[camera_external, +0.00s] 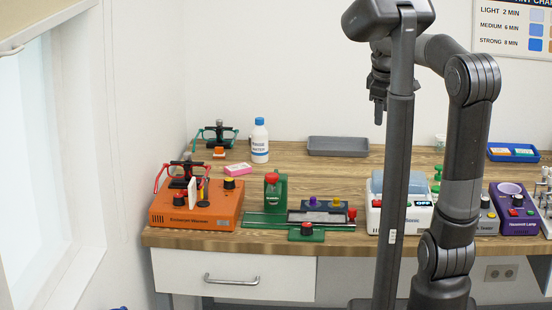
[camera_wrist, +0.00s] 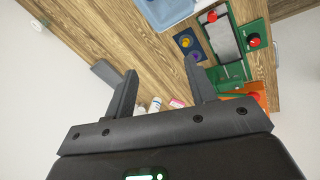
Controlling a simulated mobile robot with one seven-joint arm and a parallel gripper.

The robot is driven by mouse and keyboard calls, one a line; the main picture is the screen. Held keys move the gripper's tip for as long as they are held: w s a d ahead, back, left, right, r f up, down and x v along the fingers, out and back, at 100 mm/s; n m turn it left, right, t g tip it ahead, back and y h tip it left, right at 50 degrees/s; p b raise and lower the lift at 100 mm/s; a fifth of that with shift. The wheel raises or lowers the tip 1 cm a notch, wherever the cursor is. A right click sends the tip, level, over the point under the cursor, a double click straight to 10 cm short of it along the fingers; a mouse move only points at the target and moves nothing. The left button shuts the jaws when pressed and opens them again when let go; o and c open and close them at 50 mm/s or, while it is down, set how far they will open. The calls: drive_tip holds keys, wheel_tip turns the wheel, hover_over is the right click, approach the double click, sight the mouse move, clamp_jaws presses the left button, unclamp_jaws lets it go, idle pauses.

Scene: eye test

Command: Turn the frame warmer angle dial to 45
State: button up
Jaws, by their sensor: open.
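The orange frame warmer (camera_external: 224,213) sits at the left end of the wooden table. I cannot tell which is the angle dial or read any angle marks. A pair of red-and-black glasses stands over the warmer. My gripper (camera_external: 379,108) is high above the table, well right of the warmer. In the wrist view, my gripper (camera_wrist: 162,80) is open and empty; part of the orange warmer (camera_wrist: 257,91) shows at right, its dials not discernible.
A green device with a red knob (camera_external: 272,189) and its rail stand right of the warmer. White (camera_external: 404,212) and purple (camera_external: 514,211) devices are farther right.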

drive_tip(key=w+a+n, duration=0.5)
drive_tip(key=a+n, duration=0.1)
drive_tip(key=a, duration=0.4)
drive_tip(key=n+g, duration=0.4)
drive_tip(key=n, duration=1.4)
hover_over(229, 180)
wheel_tip(229, 180, down, 13)
wheel_tip(229, 180, down, 11)
drive_tip(key=shift+w+r, duration=0.1)
drive_tip(key=shift+w, duration=0.05)
drive_tip(key=shift+c, duration=0.2)
drive_tip(key=c, duration=0.9)
drive_tip(key=shift+c, duration=0.2)
